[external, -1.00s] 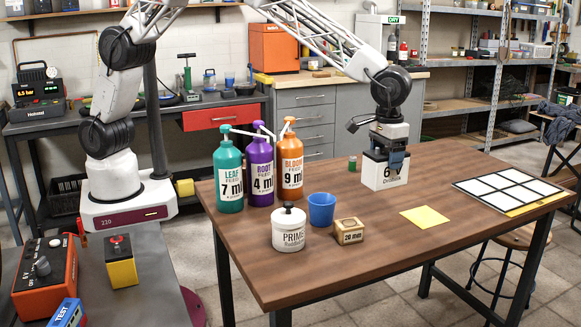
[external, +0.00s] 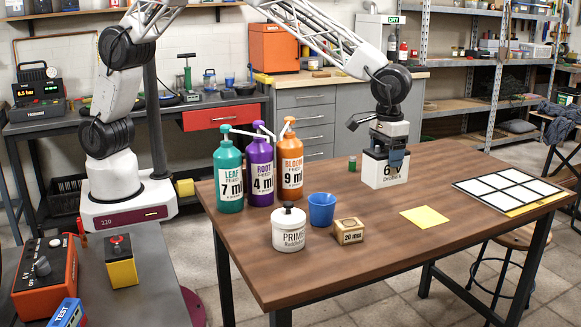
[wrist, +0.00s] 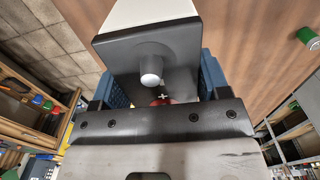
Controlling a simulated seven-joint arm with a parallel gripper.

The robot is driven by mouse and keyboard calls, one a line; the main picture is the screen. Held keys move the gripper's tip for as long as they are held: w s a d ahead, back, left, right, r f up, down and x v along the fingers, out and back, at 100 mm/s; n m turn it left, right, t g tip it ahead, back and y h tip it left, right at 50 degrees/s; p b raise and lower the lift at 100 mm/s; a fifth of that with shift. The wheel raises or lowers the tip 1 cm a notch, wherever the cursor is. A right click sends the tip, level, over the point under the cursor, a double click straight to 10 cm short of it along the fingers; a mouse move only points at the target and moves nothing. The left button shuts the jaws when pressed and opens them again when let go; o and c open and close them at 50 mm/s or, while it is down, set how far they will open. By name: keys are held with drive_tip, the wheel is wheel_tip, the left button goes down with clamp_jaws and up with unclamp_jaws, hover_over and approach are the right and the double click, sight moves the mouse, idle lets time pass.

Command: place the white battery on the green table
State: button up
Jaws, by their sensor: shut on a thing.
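The white battery (external: 383,172) has a black top and a "6 V" label. It is upright at the back right part of the brown wooden table (external: 345,265); I cannot tell whether its base touches the top or is just above it. My gripper (external: 391,155) points down and is shut on the battery's top. In the wrist view, my blue finger pads (wrist: 165,82) flank the battery's black top (wrist: 185,42), with a grey terminal and a red terminal partly hidden. No clearly green table shows in these views.
A small green can (external: 352,164) is beside the battery. A yellow sheet (external: 424,217) and white-panelled grid (external: 515,183) lie right.

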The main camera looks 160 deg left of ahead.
sight(387, 150)
drive_tip(key=shift+r, duration=0.2)
wheel_tip(387, 150, up, 11)
drive_tip(key=s+d+r+n, duration=0.1)
drive_tip(key=d+r+n, duration=0.15)
drive_tip(key=d, duration=0.65)
drive_tip(key=s+d+r+n, duration=0.1)
drive_tip(key=s+d+r, duration=0.15)
drive_tip(key=d, duration=0.55)
drive_tip(key=s+d+r+n, duration=0.15)
drive_tip(key=s+d, duration=0.25)
drive_tip(key=d, duration=0.4)
drive_tip(key=s+d+r+n, duration=0.1)
drive_tip(key=s+d+n, duration=0.25)
drive_tip(key=d, duration=0.55)
drive_tip(key=s+d+r+n, duration=0.1)
drive_tip(key=s+d+r, duration=0.1)
drive_tip(key=s+d, duration=0.45)
drive_tip(key=s+d+f+n, duration=0.4)
drive_tip(key=s+d+f, duration=0.1)
drive_tip(key=s+d, duration=0.7)
drive_tip(key=s+d+f+n, duration=0.5)
drive_tip(key=s+d, duration=0.5)
drive_tip(key=s, duration=0.4)
wheel_tip(387, 150, down, 24)
drive_tip(key=shift+s+r, duration=0.15)
drive_tip(key=shift+r, duration=0.05)
drive_tip(key=shift+m, duration=0.25)
